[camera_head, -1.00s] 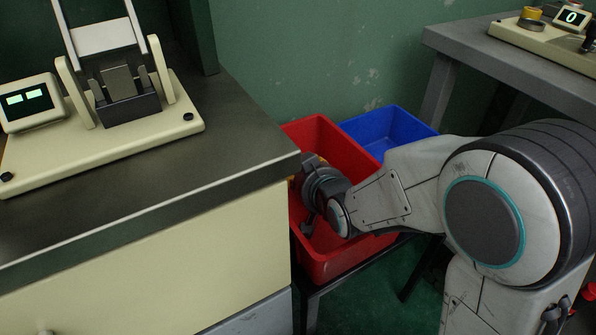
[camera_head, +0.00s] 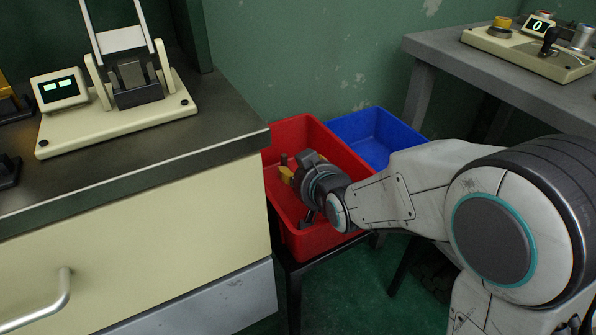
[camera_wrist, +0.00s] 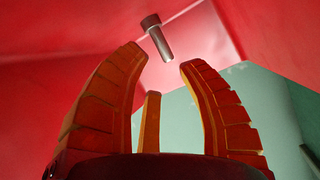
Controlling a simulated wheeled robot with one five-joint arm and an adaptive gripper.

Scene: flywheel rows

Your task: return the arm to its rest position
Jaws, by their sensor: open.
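My gripper (camera_head: 288,172) reaches into or just above the red bin (camera_head: 352,222) in the head view; its height over the bin floor is hard to judge. In the wrist view my gripper (camera_wrist: 160,62) has its orange fingers spread apart with nothing between them. A grey headed pin (camera_wrist: 158,40) shows beyond the fingertips against the red bin's surface, apart from the fingers. My arm is stretched out to the left from the right side of the head view, bent low over the bin's near right rim.
A blue bin (camera_head: 375,135) stands right behind the red one. A steel-topped counter (camera_head: 225,128) with a cream fixture (camera_head: 120,125) is close on the left. A grey table (camera_head: 440,48) with another device (camera_head: 530,50) is at the back right. Green floor (camera_head: 345,285) shows below.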

